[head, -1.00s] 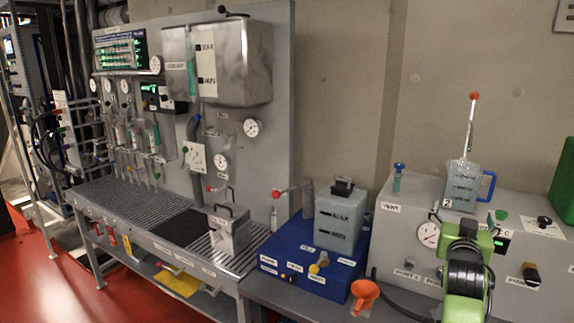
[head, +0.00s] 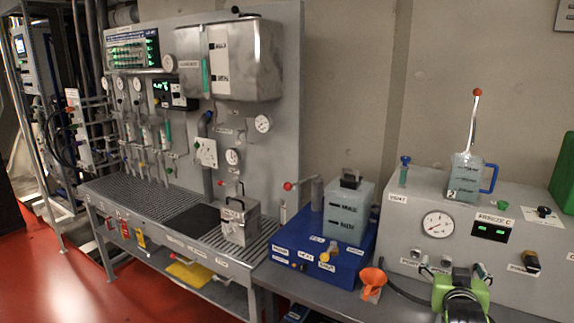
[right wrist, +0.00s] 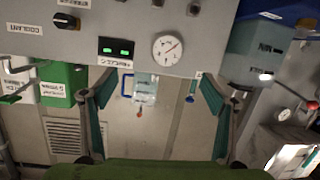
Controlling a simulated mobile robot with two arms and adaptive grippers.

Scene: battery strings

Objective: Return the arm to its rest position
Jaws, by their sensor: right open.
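My right gripper (head: 465,268) is low at the right of the head view, in front of the grey console. In the right wrist view its two teal-padded fingers (right wrist: 156,100) stand wide apart with nothing between them. The wrist picture is upside down. A clear jug with a blue handle (head: 464,180) stands on the console, a rod with a red ball rising above it. The jug also shows beyond the fingers in the wrist view (right wrist: 146,88), apart from them. My left gripper is not in view.
The grey console (head: 400,228) carries a gauge (head: 438,225) and a green display (head: 490,231). To its left are an orange funnel (head: 372,278), a blue base (head: 290,240) with a translucent tank (head: 348,210), and a metal box (head: 240,222). Red floor (head: 80,285) lies open at the lower left.

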